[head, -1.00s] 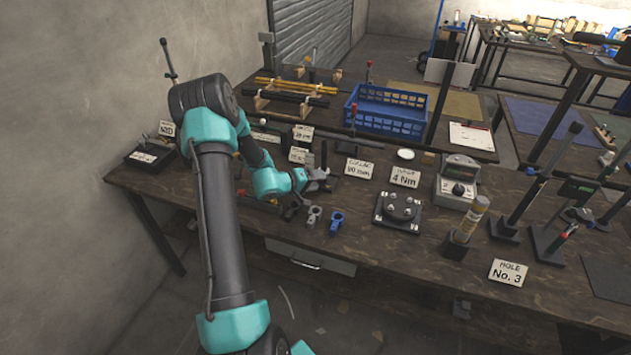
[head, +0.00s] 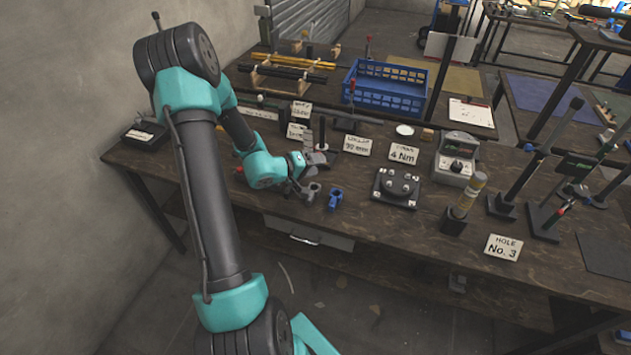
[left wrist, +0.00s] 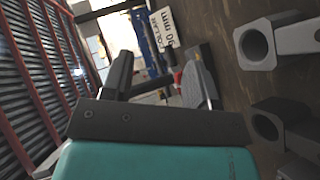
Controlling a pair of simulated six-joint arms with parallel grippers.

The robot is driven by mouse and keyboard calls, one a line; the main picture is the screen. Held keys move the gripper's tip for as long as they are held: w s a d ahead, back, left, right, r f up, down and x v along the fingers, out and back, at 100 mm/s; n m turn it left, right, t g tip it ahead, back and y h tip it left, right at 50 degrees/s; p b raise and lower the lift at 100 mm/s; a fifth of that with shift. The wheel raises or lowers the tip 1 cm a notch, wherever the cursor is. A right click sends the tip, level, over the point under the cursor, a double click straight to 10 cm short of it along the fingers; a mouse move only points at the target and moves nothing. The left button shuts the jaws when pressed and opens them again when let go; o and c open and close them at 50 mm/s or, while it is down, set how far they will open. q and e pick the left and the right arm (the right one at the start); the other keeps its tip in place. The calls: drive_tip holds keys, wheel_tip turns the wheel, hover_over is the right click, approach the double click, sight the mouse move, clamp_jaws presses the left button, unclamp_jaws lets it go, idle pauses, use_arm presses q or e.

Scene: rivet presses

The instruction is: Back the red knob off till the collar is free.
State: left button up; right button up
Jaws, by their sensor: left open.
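My left gripper (head: 314,167) is open over the front left part of the bench, beside a dark upright post. In the left wrist view its two dark fingers (left wrist: 160,72) stand apart with nothing held. A small red part (left wrist: 178,78) shows between them, near the right finger; I cannot tell whether it is the red knob. Another red bit (head: 239,170) shows left of my forearm. Grey ring-shaped collars (head: 312,191) lie in front of the gripper, with a blue one (head: 335,198) to the right. Which collar the knob holds is hidden.
A plate with round studs (head: 396,187) sits right of the collars.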

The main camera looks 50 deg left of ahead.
use_arm(q)
drive_tip(key=s+d, duration=0.5)
drive_tip(key=shift+d+r, duration=0.3)
drive_tip(key=shift+r, duration=0.05)
